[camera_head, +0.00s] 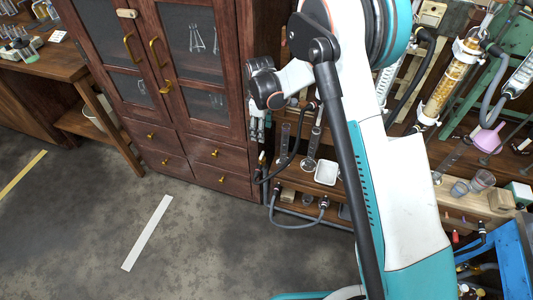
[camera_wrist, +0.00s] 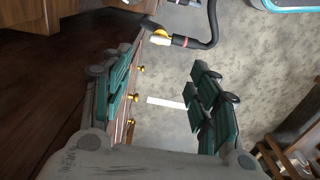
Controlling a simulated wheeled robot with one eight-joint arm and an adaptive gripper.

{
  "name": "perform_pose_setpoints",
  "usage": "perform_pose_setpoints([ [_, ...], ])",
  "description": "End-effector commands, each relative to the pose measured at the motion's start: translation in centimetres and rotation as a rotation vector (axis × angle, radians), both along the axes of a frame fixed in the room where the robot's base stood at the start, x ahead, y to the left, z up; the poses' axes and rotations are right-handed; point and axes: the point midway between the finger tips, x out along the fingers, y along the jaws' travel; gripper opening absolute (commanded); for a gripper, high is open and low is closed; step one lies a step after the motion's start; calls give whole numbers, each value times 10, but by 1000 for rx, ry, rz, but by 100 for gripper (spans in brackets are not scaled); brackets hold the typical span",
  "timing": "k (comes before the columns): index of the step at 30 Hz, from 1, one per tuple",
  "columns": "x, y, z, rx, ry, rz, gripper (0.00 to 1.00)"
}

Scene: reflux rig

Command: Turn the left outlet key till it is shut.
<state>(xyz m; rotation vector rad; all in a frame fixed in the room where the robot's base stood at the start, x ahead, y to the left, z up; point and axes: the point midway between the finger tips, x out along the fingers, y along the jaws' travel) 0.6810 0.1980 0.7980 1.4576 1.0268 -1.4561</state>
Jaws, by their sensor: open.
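My gripper (camera_wrist: 168,72) is open and empty in the wrist view, its two green-padded fingers wide apart with floor showing between them. In the head view my gripper (camera_head: 259,128) hangs beside the cabinet's right edge, partly hidden by my arm. A small yellow fitting (camera_wrist: 160,34) with a black part and a pale end shows beyond the fingers, near the top of the wrist view. It joins a black hose with a red ring (camera_wrist: 180,41). It is apart from the fingers. I cannot tell surely whether it is the left outlet key, or how far it is turned.
A dark wooden cabinet (camera_head: 185,110) with brass handles stands left of my gripper. A grey hose (camera_head: 290,224) loops below the low shelf, which carries a white tray (camera_head: 326,172) and glassware. Open floor (camera_head: 215,245) lies in front of the cabinet.

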Motion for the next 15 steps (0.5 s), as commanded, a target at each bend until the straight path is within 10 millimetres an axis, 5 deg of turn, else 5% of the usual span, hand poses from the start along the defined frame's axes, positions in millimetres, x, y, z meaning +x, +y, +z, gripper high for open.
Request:
perform_pose_setpoints([
  [5,0,0,-17,0,2,3,55],
  [15,0,0,-82,-1,1,2,55],
])
